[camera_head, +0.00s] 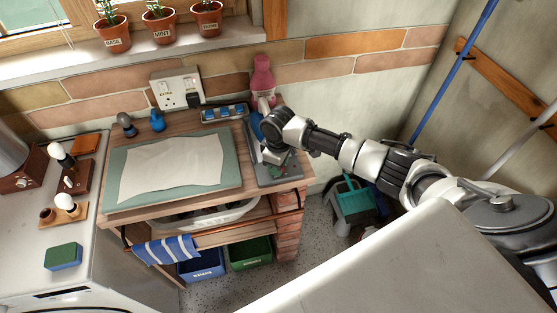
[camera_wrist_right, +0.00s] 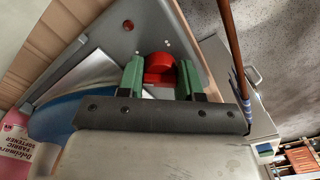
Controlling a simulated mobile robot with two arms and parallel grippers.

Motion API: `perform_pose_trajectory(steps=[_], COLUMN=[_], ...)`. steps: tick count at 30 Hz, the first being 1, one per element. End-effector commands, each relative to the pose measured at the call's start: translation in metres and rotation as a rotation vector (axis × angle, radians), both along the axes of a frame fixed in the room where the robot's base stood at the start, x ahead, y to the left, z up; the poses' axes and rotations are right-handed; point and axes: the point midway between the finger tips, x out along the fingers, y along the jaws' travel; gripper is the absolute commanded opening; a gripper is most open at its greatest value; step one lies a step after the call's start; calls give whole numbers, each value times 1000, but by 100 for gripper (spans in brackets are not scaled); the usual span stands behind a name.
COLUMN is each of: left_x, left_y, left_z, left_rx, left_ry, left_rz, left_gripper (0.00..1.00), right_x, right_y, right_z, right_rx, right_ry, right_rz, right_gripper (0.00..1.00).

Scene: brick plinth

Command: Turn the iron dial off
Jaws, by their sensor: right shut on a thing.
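The red dial (camera_wrist_right: 160,66) sits on a grey plate (camera_wrist_right: 118,38) in the right wrist view. My right gripper (camera_wrist_right: 160,80) is shut on the dial, with its green fingers on either side of it. In the head view the gripper (camera_head: 276,163) is low over the grey plate (camera_head: 292,172) at the right end of the wooden worktop, and the dial is too small to make out. A blue and silver iron (camera_wrist_right: 62,108) lies beside the gripper, partly hidden by it. My left gripper is not in view.
A pink softener bottle (camera_head: 262,82) stands behind the plate. A green mat with a white cloth (camera_head: 175,167) lies to the left. A wall socket (camera_head: 178,88) is behind. A wooden rail (camera_wrist_right: 232,55) runs along the worktop's edge. A teal dustpan (camera_head: 355,200) is at lower right.

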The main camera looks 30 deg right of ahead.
Motion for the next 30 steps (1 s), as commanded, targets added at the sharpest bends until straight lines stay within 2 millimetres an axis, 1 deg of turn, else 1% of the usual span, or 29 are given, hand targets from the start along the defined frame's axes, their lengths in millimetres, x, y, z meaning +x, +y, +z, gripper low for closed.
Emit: perform_pose_trajectory(steps=[1, 3, 15, 21, 30], left_x=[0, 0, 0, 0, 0], left_y=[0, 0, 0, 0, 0], left_z=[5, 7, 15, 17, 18], left_rx=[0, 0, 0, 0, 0], left_ry=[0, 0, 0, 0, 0], left_rz=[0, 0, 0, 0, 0], left_gripper=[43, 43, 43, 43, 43], right_x=[0, 0, 1, 1, 1], right_y=[0, 0, 0, 0, 0], right_z=[3, 3, 1, 1, 1], right_rx=[0, 0, 1, 0, 0], right_ry=[-1, -1, -2, -3, -3], right_rz=[44, 111, 462, 583, 676], right_gripper=[12, 12, 12, 12, 12])
